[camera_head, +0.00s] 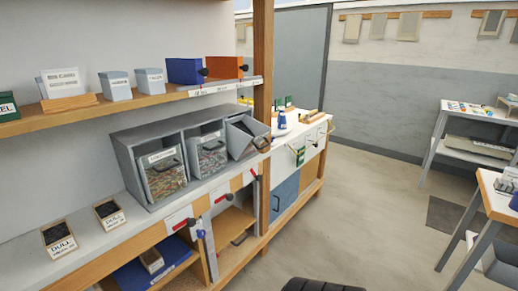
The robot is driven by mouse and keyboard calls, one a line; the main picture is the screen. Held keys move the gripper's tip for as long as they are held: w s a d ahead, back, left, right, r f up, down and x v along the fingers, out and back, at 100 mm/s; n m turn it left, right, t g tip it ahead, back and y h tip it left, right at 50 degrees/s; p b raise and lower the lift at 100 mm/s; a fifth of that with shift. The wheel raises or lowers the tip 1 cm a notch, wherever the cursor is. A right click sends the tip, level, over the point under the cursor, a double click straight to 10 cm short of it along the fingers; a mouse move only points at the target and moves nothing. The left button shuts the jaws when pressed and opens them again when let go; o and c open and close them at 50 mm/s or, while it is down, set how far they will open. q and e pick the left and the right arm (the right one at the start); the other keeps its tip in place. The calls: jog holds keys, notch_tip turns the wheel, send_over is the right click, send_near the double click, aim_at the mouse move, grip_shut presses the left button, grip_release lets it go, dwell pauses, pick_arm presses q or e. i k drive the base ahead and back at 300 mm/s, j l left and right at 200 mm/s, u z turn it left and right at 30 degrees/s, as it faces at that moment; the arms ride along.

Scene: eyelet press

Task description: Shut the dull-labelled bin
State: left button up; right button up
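A grey housing (126,161) with three bins stands on the white counter. The left bin (164,180) and middle bin (211,157) have clear fronts with small mixed pieces behind them, and both sit in the housing. The right bin (244,137) is tilted out at the top, with a dark inside and a small label on its front. The bin labels are too small to read surely. Two small dark-filled trays, a near one (59,239) and a farther one (109,213), carry labels that seem to start with "DULL". Neither gripper is in view.
A wooden post (263,60) rises beside the right bin. An upper shelf (120,105) holds small boxes. Open floor (365,215) lies to the right, before grey-legged tables (480,110).

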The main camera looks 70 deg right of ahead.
aim_at(244, 135)
jog(key=z, duration=2.05)
